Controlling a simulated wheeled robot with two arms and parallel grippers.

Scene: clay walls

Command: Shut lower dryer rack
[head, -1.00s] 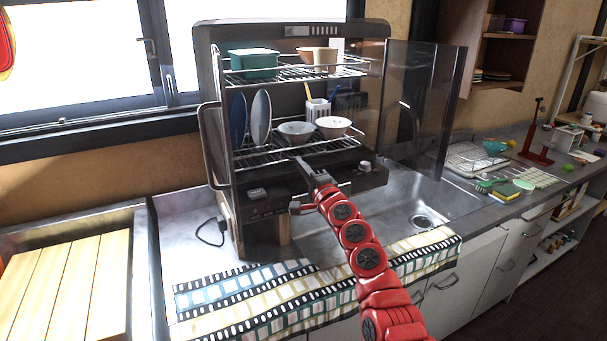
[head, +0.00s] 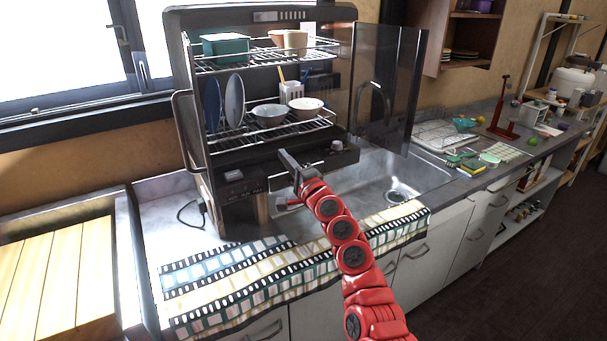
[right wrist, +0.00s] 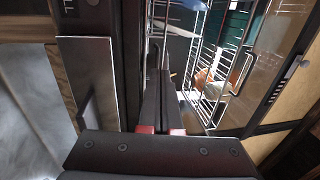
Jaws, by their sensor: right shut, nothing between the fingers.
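The dish dryer (head: 170,60) stands open on the counter. Its lower rack (head: 225,146) is a wire shelf holding two upright plates, two bowls and a white cup holder. I cannot tell how far the lower rack sticks out. My right gripper (head: 284,154) is shut and empty, just in front of and below the lower rack's front edge, over the dryer's dark base. In the right wrist view its fingers (right wrist: 162,85) are together, with rack wires (right wrist: 205,85) beyond them to the right. Contact is not clear. My left gripper is out of view.
The upper rack (head: 205,69) holds a green container and cups. A clear door (head: 395,85) stands open at the right, beside the sink (head: 390,180). A striped towel (head: 240,275) lies along the counter front; a wooden board (head: 55,275) is at the left.

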